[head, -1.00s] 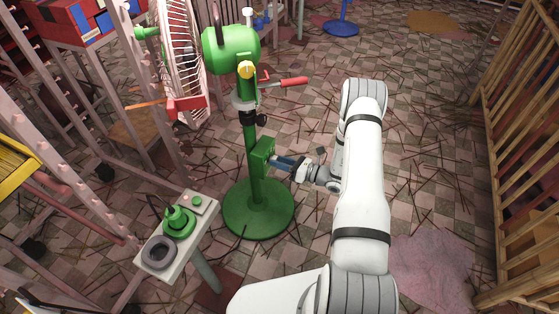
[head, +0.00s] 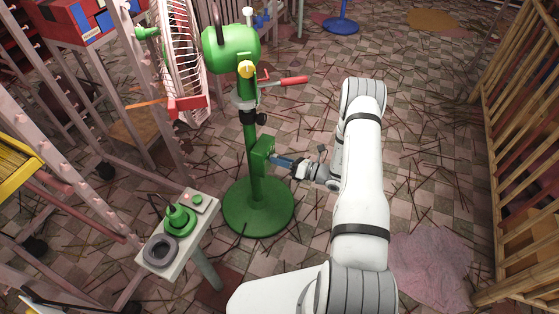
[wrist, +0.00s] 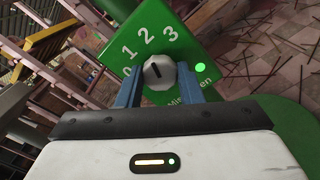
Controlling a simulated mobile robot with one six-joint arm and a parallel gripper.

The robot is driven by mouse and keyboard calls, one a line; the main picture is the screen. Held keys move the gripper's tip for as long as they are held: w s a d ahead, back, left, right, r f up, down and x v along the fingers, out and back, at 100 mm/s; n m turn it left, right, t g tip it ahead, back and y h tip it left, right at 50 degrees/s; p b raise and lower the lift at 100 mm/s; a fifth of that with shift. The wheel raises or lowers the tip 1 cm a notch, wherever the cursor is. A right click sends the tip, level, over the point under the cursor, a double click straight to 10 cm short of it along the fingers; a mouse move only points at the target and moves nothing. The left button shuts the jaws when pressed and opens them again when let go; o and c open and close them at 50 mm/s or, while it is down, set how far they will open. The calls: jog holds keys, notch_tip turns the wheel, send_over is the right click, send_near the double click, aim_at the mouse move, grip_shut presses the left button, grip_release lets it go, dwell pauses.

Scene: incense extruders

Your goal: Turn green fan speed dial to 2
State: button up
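The green fan (head: 232,45) stands on a post with a round green base (head: 258,208). Its green control box (head: 262,155) is partway up the post. In the wrist view the box face (wrist: 190,40) shows 0, 1, 2, 3 and a lit green light. The grey faceted dial (wrist: 159,74) has a dark mark pointing up, roughly towards the 2. My gripper (wrist: 160,82) has one blue finger on each side of the dial and appears shut on it. In the head view my gripper (head: 278,160) reaches the box from the right, and the dial is hidden there.
A small stand (head: 152,262) with a green extruder part (head: 178,220) and a grey ring (head: 161,250) is at the lower left. A red-handled lever (head: 294,81) sticks out above the box. A wooden slatted rail (head: 490,180) is at the right. The floor is strewn with sticks.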

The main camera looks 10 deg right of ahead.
jog(key=o, duration=0.5)
jog(key=shift+w+d, duration=0.1)
jog(key=shift+c, duration=0.2)
jog(key=p+v, duration=0.1)
jog(key=v, duration=0.6)
jog(key=shift+s+d+p, duration=0.25)
jog(key=shift+d+p, duration=0.05)
jog(key=shift+p, duration=0.05)
jog(key=shift+r, duration=0.1)
